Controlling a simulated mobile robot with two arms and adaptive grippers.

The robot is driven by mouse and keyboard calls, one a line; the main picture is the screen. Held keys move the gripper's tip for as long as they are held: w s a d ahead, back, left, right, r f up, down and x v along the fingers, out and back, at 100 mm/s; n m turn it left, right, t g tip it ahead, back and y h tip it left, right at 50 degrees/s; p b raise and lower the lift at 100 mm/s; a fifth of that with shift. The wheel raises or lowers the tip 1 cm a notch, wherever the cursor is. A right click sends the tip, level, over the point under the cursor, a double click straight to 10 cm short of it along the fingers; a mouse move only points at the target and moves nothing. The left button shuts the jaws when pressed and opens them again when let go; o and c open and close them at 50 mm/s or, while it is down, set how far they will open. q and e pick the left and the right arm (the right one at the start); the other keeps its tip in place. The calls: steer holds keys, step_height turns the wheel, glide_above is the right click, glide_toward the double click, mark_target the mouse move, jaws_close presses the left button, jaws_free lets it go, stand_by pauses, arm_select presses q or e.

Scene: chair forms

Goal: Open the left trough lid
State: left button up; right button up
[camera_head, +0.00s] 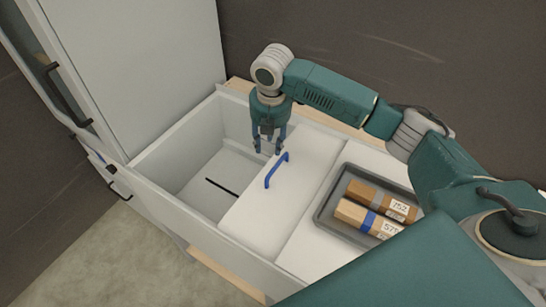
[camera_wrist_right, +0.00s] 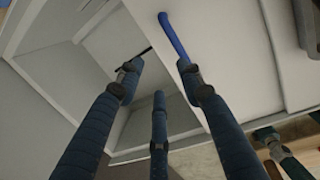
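A white lid panel (camera_head: 250,215) with a blue bar handle (camera_head: 275,170) lies across the middle of the white trough (camera_head: 150,160). To its left the trough's inside shows uncovered. My right gripper (camera_head: 268,149) hangs fingers down over the trough, just behind the handle's far end. Its fingers are spread and hold nothing. In the right wrist view the open fingers (camera_wrist_right: 160,82) show with the handle (camera_wrist_right: 173,38) close beyond them, seemingly apart from them. My left gripper is not seen in the head view.
A dark grey tray (camera_head: 322,214) with two labelled wooden blocks (camera_head: 366,217) sits on the white panel right of the lid. A tall white cabinet side (camera_head: 150,70) stands at the left. A brown wall (camera_head: 400,50) is behind. A thin black bar (camera_head: 222,187) lies inside the trough.

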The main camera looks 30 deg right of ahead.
step_height(320, 180, up, 4)
steer(key=s+d+r+g, duration=0.1)
steer(key=s+d+g, duration=0.1)
steer(key=shift+n, duration=0.4)
steer(key=f+p, duration=0.1)
steer(key=f, duration=0.5)
steer(key=f+p, duration=0.1)
steer(key=f, duration=0.3)
steer(key=shift+a+p, duration=0.25)
steer(key=shift+p, duration=0.05)
steer(key=shift+w+f, duration=0.1)
steer(key=shift+f, duration=0.5)
jaws_close()
